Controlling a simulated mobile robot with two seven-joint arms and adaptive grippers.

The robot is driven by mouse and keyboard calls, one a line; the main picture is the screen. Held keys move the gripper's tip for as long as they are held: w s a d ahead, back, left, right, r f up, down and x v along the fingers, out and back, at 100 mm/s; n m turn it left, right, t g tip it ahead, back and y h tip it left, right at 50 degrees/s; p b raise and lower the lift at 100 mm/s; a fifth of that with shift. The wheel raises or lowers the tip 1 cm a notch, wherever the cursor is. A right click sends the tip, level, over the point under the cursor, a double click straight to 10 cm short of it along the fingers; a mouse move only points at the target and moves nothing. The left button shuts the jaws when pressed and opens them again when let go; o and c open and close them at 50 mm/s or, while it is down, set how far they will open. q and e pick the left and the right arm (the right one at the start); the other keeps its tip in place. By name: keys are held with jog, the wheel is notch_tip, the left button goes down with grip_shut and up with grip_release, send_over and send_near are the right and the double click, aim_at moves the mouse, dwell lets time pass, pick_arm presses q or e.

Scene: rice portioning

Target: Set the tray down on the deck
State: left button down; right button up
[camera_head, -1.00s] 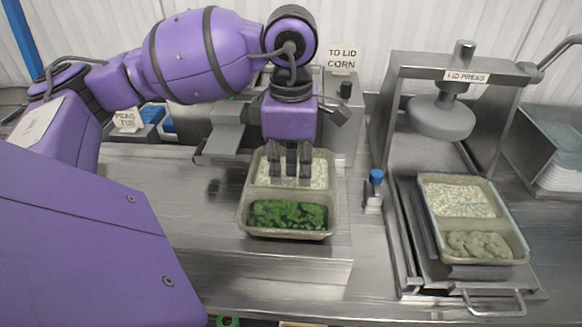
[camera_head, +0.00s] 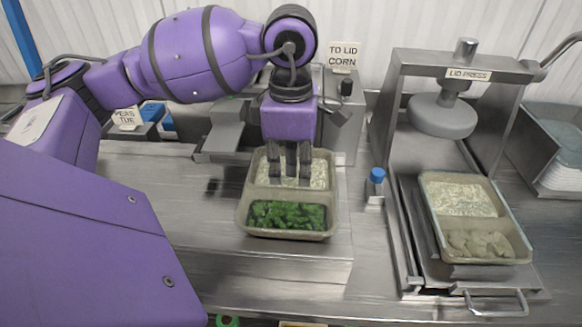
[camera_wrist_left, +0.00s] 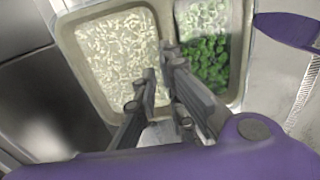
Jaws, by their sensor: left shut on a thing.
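The tray (camera_head: 241,219) is tan with two compartments, rice in the far one and green vegetables in the near one. It sits at or just above the steel deck (camera_head: 200,245); I cannot tell if it touches. My left gripper (camera_head: 290,178) points down over the middle of the tray. It is shut on the tray's divider, between the rice and the greens. In the left wrist view the fingers (camera_wrist_left: 160,85) straddle the divider, and the tray rim (camera_wrist_left: 75,55) shows around the rice. My right gripper is not in view.
A lid press (camera_head: 466,76) stands at the right, with another filled tray (camera_head: 436,222) on its slide. A blue-capped item (camera_head: 376,176) stands between deck and press. A "TO LID CORN" sign (camera_head: 343,57) is behind. The deck left of the tray is clear.

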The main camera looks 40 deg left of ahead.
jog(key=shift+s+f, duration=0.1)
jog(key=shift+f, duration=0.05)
pick_arm(q)
jog(key=c, duration=1.8)
grip_release()
jog(key=shift+o, duration=0.2)
jog(key=o, duration=0.5)
jog(key=shift+f, duration=0.1)
jog(key=shift+r+p, duration=1.5)
jog(key=shift+r, duration=2.55)
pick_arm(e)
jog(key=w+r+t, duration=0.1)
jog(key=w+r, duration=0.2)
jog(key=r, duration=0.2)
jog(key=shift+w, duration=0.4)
